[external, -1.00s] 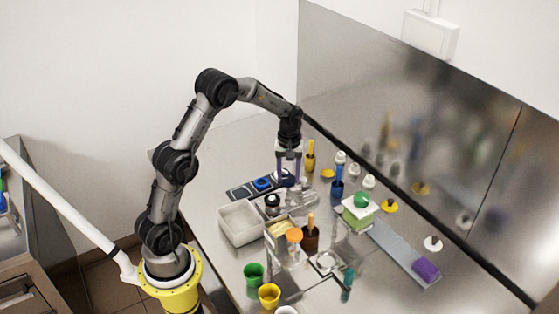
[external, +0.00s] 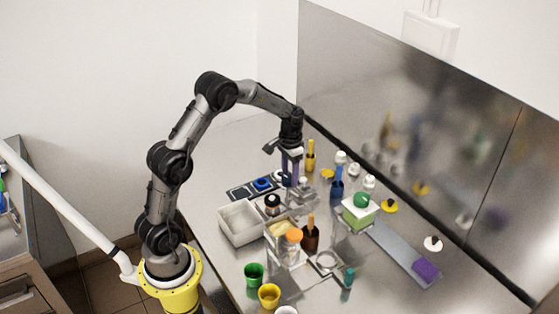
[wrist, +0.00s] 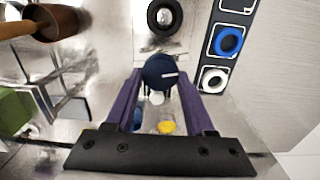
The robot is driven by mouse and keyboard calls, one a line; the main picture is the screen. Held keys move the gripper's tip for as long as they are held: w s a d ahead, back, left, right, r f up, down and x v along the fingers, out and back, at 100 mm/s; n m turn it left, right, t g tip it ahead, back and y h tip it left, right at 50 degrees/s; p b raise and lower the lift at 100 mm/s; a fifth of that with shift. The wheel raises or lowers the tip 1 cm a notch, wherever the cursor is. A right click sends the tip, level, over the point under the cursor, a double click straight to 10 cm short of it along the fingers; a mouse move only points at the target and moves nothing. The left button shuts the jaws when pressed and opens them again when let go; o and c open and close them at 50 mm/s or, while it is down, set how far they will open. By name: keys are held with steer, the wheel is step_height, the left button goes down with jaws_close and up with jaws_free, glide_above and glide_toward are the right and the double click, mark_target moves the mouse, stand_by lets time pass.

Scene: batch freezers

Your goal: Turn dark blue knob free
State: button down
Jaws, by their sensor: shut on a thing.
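In the external view my gripper (external: 291,178) points down at the back of the steel counter, and the knob is mostly hidden behind the fingers there.
A dark panel (external: 240,193) with a blue ring (wrist: 228,41) and a white ring (wrist: 214,79) lies beside the knob.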

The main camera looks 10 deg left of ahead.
steer(key=shift+r+m, duration=0.1)
steer(key=shift+m, duration=1.5)
steer(key=shift+c, duration=1.3)
jaws_free()
step_height(320, 180, up, 14)
